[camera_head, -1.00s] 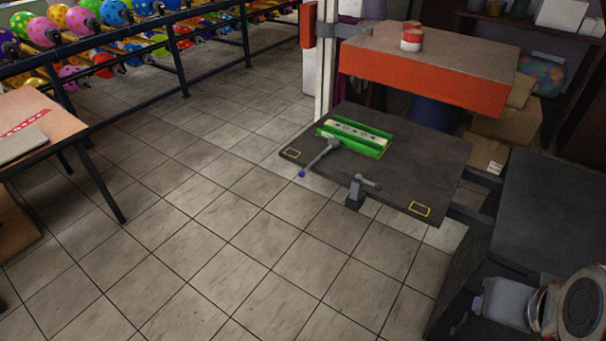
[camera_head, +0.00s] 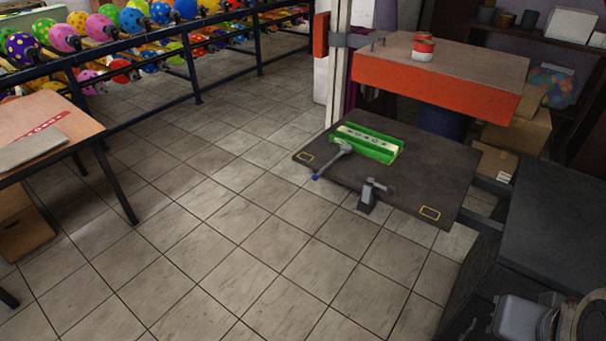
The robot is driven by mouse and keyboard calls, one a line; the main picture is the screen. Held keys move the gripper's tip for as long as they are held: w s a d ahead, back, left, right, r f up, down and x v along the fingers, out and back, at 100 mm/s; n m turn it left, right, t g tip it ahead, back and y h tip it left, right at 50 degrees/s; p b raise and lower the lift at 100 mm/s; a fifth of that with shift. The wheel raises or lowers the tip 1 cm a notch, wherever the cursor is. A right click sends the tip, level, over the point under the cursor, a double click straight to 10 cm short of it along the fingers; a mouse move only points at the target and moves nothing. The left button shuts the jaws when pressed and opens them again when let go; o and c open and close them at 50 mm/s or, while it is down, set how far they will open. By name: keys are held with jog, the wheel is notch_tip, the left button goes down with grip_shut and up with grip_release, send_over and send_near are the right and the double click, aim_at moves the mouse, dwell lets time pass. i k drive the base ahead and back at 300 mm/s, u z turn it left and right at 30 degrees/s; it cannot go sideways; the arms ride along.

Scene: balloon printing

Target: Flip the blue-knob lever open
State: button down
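The blue-knob lever (camera_head: 333,162) is a grey arm at the front edge of the dark press table (camera_head: 430,175). Its blue knob (camera_head: 316,178) hangs out past the edge, toward the lower left. The lever's upper end lies beside a green tray (camera_head: 398,152) that holds a pale strip with round marks. My gripper is not clearly in view; only parts of a grey and dark mechanism show at the bottom right corner, and I cannot make out any fingers.
A grey clamp (camera_head: 367,195) sits on the table's front edge, right of the lever. An orange press head (camera_head: 435,87) overhangs the table. A wooden table (camera_head: 70,135) and a balloon rack (camera_head: 170,85) stand left. The tiled floor (camera_head: 210,240) between is clear.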

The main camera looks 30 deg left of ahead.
aim_at(346, 149)
jog(key=k, duration=0.5)
jog(key=u, duration=0.45)
jog(key=i, duration=1)
jog(key=u, duration=0.85)
jog(key=i, duration=0.75)
jog(key=u, duration=1)
jog(key=i, duration=1.15)
jog(key=u, duration=0.55)
